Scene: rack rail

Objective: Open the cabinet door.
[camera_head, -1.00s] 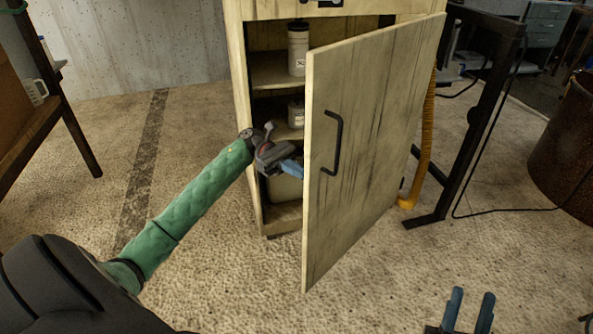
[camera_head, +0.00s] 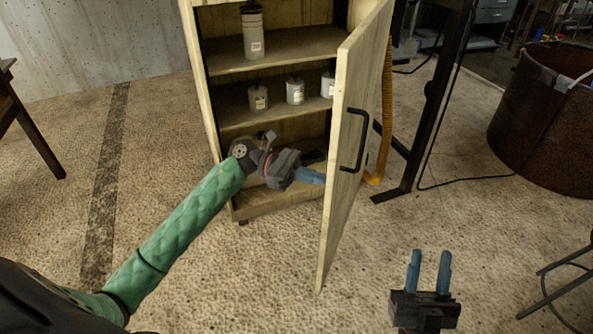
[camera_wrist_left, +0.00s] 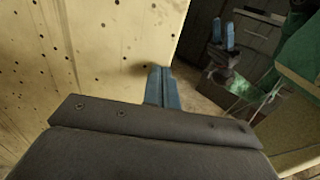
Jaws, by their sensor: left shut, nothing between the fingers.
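The cabinet (camera_head: 202,92) is pale worn wood, and its door (camera_head: 350,185) stands wide open, hinged on the right, with a black bar handle (camera_head: 354,141) on its outer face. My left gripper (camera_head: 322,179) is shut and empty, on the inner side of the door. Its blue fingertips reach the door's inner face; I cannot tell if they press on it. In the left wrist view the shut fingers (camera_wrist_left: 162,87) lie beside the pale door surface (camera_wrist_left: 95,50). My right gripper (camera_head: 429,272) is open and empty, low in front of the door, apart from it.
Inside the cabinet, a tall container (camera_head: 253,32) stands on the upper shelf, and several small jars (camera_head: 295,91) on the shelf below. A yellow hose (camera_head: 382,130) and black frame (camera_head: 425,110) stand right of the door. A rusty barrel (camera_head: 540,130) is further right. Floor in front is clear.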

